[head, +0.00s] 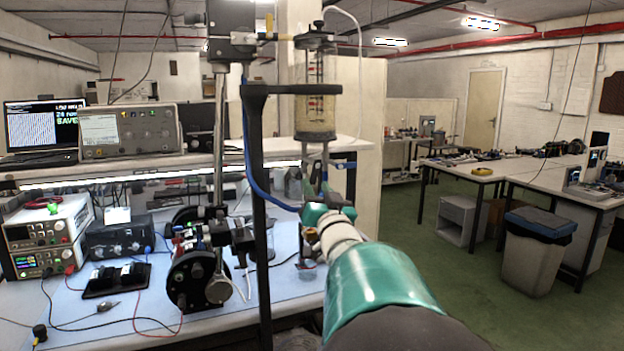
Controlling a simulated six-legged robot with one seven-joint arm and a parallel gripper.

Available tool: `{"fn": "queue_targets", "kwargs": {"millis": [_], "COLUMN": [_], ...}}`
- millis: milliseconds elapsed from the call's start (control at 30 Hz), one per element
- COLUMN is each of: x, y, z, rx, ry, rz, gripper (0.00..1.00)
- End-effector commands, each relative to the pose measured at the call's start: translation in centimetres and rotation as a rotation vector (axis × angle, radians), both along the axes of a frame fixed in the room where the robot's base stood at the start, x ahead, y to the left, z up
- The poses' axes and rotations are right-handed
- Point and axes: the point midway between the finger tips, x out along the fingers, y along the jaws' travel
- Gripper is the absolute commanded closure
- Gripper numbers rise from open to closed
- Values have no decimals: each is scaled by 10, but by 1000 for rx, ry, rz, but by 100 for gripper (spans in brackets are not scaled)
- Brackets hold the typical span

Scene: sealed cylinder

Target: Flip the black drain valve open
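The sealed cylinder (316,85) is clear with a dark scale inside and a black cap, and stands upright above the bench. A small black part (345,157), which looks like the drain valve, shows just below and right of the cylinder's base. Its lever position is too small to tell. My gripper (317,165) points upward just below the cylinder, close to the left of this black part. Whether they touch cannot be told. The gap between the fingers is unclear, and my teal and white wrist hides part of the area below.
A black upright post (258,210) and a blue hose stand just left of my arm. A motor rig with a black wheel (197,280) and power supplies (45,235) occupy the blue-topped bench. Green floor (430,275) is open at right, before a grey bin (535,250).

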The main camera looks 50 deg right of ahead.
Motion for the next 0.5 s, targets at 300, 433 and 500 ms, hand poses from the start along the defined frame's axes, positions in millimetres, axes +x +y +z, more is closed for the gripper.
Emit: {"fn": "queue_targets", "kwargs": {"millis": [300, 433, 500], "x": [28, 30, 31], "y": [-24, -27, -27], "z": [14, 17, 17], "rx": [-1, 0, 1], "ry": [1, -1, -1], "rz": [-2, -1, -1], "gripper": [65, 65, 65]}}
